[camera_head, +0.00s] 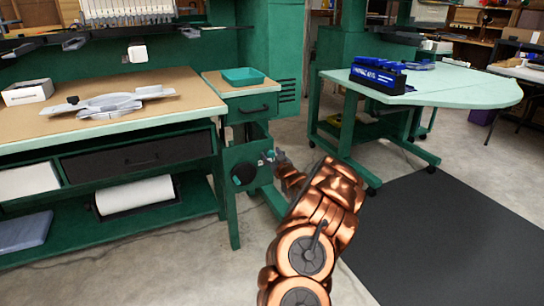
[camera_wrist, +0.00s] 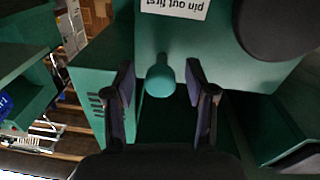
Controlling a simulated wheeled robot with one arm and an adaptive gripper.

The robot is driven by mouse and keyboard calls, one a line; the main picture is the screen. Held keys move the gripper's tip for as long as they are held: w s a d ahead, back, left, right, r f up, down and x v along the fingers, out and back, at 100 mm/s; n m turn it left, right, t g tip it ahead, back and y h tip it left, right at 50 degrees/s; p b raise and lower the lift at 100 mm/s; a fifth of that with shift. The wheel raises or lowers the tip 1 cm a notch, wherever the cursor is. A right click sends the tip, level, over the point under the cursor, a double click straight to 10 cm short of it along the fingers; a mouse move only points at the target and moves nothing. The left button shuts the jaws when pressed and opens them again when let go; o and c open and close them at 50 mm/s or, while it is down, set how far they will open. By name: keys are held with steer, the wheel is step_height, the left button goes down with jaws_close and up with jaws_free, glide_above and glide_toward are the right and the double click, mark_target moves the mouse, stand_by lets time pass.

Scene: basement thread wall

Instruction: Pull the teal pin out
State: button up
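The teal pin (camera_wrist: 160,78) sticks out of a green panel in the wrist view, its rounded head facing the camera. My gripper (camera_wrist: 159,84) is open, with one dark finger on each side of the pin and a visible gap at both sides. In the head view my gripper (camera_head: 270,157) is at the right part of the small green panel (camera_head: 236,158), and the pin cannot be told apart there. A white label reading "pin out first" (camera_wrist: 174,8) appears upside down beside the pin.
A black round knob (camera_head: 244,174) is on the same panel, close to my gripper; it also shows in the wrist view (camera_wrist: 280,25). A wooden-topped workbench (camera_head: 60,120) stands at left. A pale green table (camera_head: 450,88) stands at right. A dark mat covers the right floor.

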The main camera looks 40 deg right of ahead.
steer(key=v, duration=1.2)
stand_by(0.5)
stand_by(0.5)
